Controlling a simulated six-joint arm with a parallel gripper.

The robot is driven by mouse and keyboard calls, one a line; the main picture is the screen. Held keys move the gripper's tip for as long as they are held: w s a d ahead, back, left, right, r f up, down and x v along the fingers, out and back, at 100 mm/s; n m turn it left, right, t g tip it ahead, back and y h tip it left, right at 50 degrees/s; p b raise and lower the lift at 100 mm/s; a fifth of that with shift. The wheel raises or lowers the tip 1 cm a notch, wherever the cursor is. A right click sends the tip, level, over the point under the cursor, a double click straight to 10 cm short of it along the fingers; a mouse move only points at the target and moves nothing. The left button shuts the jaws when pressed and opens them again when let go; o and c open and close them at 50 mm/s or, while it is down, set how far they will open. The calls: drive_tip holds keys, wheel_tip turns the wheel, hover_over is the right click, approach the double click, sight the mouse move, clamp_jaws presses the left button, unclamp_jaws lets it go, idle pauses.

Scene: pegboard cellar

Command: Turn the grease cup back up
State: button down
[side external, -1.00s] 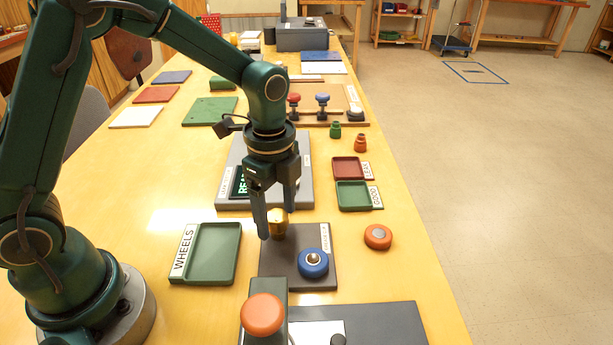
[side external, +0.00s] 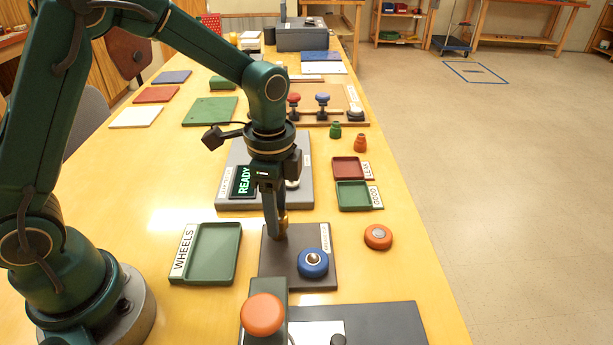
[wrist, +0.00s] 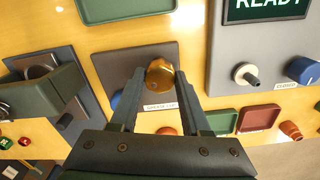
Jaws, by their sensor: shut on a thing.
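The grease cup is a brass-coloured cap (side external: 284,221) at the back of a dark brown plate (side external: 279,263). It also shows in the wrist view (wrist: 159,76), between my fingertips. My gripper (side external: 279,226) points straight down and is shut on the cap, one finger on each side; it also shows in the wrist view (wrist: 160,82). In the side view the near finger hides most of the cap. A blue wheel (side external: 313,264) sits on the same plate, at its front right.
A green WHEELS tray (side external: 212,258) lies left of the plate. An orange wheel (side external: 378,237) lies on the table to the right. Behind stands a grey box with a READY screen (side external: 243,181). An orange-topped post (side external: 262,314) stands in front.

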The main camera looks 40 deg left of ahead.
drive_tip(key=n, duration=0.4)
drive_tip(key=shift+n, duration=0.3)
drive_tip(key=n, duration=0.4)
drive_tip(key=shift+n, duration=0.3)
drive_tip(key=n, duration=0.4)
drive_tip(key=shift+n, duration=0.3)
drive_tip(key=n, duration=1.5)
drive_tip(key=shift+n, duration=0.3)
drive_tip(key=shift+c, duration=1.8)
unclamp_jaws()
